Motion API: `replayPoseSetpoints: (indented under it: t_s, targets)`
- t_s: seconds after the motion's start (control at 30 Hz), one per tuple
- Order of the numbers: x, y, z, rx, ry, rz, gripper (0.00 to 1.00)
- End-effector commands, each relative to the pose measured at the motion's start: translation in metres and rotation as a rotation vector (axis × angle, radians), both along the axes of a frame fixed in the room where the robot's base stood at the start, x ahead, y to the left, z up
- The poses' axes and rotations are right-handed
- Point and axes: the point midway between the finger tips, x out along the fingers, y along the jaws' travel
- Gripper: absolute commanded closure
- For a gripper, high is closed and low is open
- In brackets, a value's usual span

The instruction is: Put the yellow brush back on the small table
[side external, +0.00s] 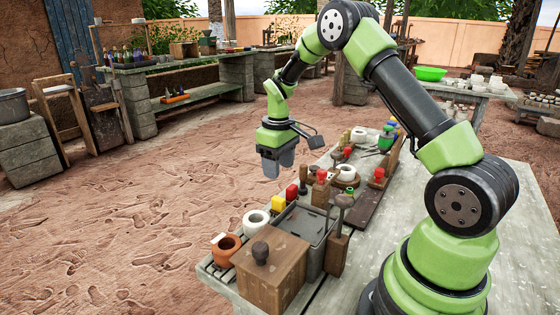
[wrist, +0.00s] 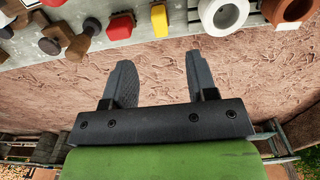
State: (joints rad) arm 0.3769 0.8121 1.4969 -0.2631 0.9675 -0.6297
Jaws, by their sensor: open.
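A small yellow piece (side external: 278,203), the likeliest yellow brush, is at the front edge of the cluttered grey table (side external: 215,270), between a red piece and a white ring. In the wrist view the yellow piece (wrist: 159,20) is at the top, beyond my fingertips; I cannot make out bristles. My gripper (side external: 279,169) hangs over the ground just off the table's edge, higher than the yellow piece and apart from it. In the wrist view my gripper (wrist: 158,62) has its fingers spread, with only bare ground between them.
A white ring (side external: 256,222) and an orange pot (side external: 226,247) stand beside the yellow piece. A red piece (wrist: 121,26) and brown knobbed pieces crowd its other side. A wooden box (side external: 270,277) and a grey tray (side external: 300,222) stand behind. The ground off the table is clear.

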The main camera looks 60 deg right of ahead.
Motion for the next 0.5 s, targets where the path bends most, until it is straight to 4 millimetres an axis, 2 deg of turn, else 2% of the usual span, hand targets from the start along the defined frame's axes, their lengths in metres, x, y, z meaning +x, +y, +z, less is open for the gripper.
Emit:
replayPoseSetpoints:
  t_s: [0.17,0.27,0.4,0.5]
  targets:
    - [-0.002,0.012,0.031,-0.004,-0.042,-0.018,0.47]
    - [-0.01,0.032,0.068,-0.003,-0.107,-0.052,0.47]
    - [-0.037,0.068,0.123,0.018,-0.223,-0.116,0.47]
    - [-0.064,0.094,0.153,0.048,-0.302,-0.162,0.47]
